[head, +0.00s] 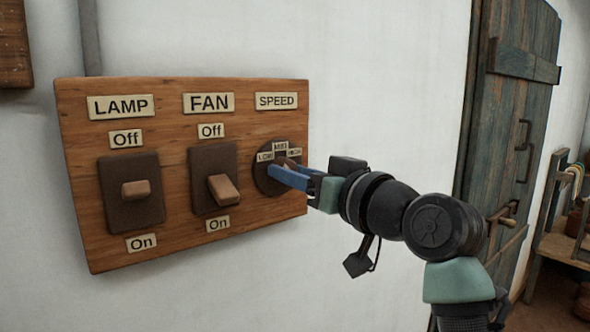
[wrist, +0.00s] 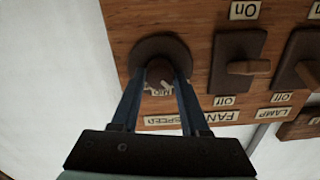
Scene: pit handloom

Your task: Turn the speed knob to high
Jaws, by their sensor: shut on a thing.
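The speed knob (wrist: 159,68) is a small dark brown knob on a round dark plate (head: 262,182), under the SPEED label (head: 276,101). Small LOW, MID and HIGH labels sit along the upper part of this plate in the head view. My gripper (head: 283,171) has its two blue fingers on either side of the knob and is shut on it. The wrist view is upside down and shows my gripper (wrist: 159,78) with the knob between the fingertips. The fingers hide much of the knob in the head view. I cannot tell which label it points to.
The wooden panel (head: 180,245) also carries a lamp switch (head: 135,189) and, close left of the knob, a fan switch (head: 223,190) tilted down towards On. A worn blue-green door (head: 508,110) stands to the right. The white wall between is bare.

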